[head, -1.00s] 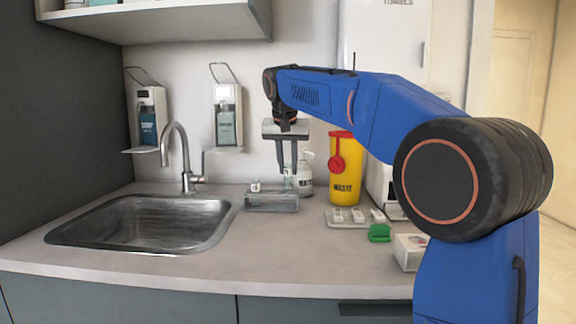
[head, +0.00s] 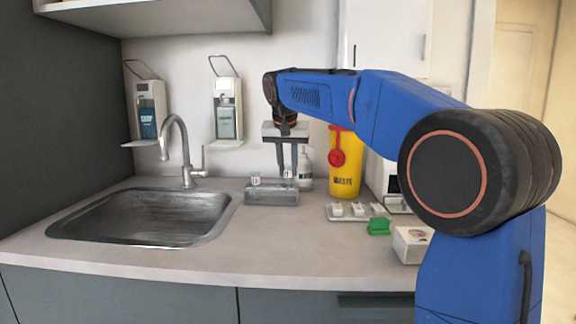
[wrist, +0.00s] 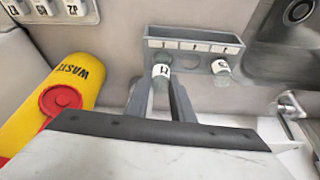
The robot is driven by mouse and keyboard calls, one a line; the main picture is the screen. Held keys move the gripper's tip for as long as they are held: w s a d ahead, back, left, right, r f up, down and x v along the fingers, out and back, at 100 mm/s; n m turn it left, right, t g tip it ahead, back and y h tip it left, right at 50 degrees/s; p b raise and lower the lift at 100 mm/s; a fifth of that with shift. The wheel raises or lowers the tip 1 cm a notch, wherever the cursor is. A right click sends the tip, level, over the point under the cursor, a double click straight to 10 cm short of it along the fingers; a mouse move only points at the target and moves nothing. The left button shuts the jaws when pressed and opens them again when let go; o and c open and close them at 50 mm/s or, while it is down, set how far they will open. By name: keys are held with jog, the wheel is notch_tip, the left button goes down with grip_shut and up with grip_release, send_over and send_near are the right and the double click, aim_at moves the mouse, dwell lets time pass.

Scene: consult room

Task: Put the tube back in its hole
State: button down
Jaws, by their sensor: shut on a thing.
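My gripper (head: 287,172) points down over the right part of the grey rack (head: 271,198) on the counter. Its fingers (wrist: 160,98) are shut on a tube with a white marked cap (wrist: 161,71). In the head view the held tube (head: 288,176) looks upright above the rack's right part. I cannot tell whether its lower end is inside a hole. A second capped tube (wrist: 221,67) stands at the rack's other end; it also shows in the head view (head: 256,180). The rack (wrist: 190,43) carries a strip of marked labels along one side.
A sink (head: 140,217) lies left of the rack. A yellow waste bin (head: 345,170) and a white bottle (head: 305,170) stand close on the right. A tray of small white items (head: 338,211), a green object (head: 379,227) and a white box (head: 411,243) are farther right. The front counter is clear.

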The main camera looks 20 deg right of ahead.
jog(key=shift+f, duration=0.25)
jog(key=shift+f, duration=0.35)
jog(key=shift+f, duration=0.4)
jog(key=c, duration=1.5)
grip_release()
jog(key=shift+o, duration=0.2)
jog(key=v, duration=1.7)
jog(key=shift+s, duration=0.2)
jog(key=shift+s+r, duration=0.1)
jog(key=shift+r, duration=0.05)
